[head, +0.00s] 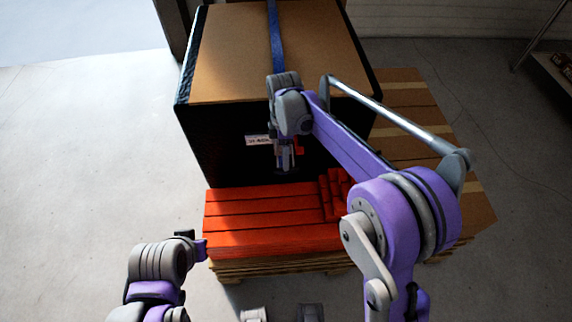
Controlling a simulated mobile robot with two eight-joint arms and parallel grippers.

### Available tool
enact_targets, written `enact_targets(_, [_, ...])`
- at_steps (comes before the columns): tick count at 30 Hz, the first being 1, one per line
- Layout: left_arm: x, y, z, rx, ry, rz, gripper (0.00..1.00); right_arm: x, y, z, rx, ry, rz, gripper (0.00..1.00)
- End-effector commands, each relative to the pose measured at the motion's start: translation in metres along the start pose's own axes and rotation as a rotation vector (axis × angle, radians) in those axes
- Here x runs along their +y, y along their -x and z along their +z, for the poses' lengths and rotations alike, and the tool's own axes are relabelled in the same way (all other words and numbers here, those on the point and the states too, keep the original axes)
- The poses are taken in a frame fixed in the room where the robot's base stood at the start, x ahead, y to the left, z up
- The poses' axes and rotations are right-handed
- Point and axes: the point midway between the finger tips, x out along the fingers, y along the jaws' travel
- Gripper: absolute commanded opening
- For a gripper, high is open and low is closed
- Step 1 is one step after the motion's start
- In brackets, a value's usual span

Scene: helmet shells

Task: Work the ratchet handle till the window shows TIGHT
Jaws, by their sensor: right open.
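A blue strap (274,35) runs over the brown top of a large black-sided box (225,135) and down toward its front. A small white label (257,140) shows on the front face; its lettering is too small to read. A bit of red (299,146) shows just right of my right gripper. The ratchet, its handle and its window are mostly hidden behind my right arm and hand. My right gripper (286,165) points down, open, close in front of the box face; I cannot tell whether it touches anything. My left gripper (197,246) is low at the left, by the red boards' corner.
Red boards (255,219) lie on a wooden pallet (270,264) in front of the box, with short red pieces (334,192) at their right. Brown cardboard (410,100) lies at the right. The concrete floor (80,170) at the left is clear.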

Motion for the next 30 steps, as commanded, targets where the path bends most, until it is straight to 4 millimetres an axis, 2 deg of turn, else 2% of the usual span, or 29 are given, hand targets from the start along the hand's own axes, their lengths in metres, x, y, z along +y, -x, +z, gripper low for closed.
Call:
enact_targets(3, [0.0,-0.001,0.001,-0.001,0.0,0.0,0.0,0.0,-0.021,0.0,0.0,-0.001,0.0,0.55])
enact_targets(8, [0.0,-0.002,0.001,-0.001,0.0,0.0,0.0,0.0,-0.036,0.0,0.0,-0.001,0.0,0.55])
enact_targets(19, [0.0,-0.002,0.001,-0.001,0.0,0.0,0.0,0.0,-0.041,0.0,0.0,-0.001,0.001,0.53])
enact_targets(27, [0.0,-0.002,0.001,-0.001,0.0,0.0,0.0,0.0,-0.041,0.0,0.0,-0.001,0.001,0.04])
enact_targets(28, [0.0,-0.002,0.001,-0.001,0.0,0.0,0.0,0.0,-0.041,0.0,0.0,-0.001,0.001,0.0])
enact_targets(30, [0.0,-0.002,0.001,-0.001,0.0,0.0,0.0,0.0,-0.04,0.0,0.0,-0.001,0.001,0.0])
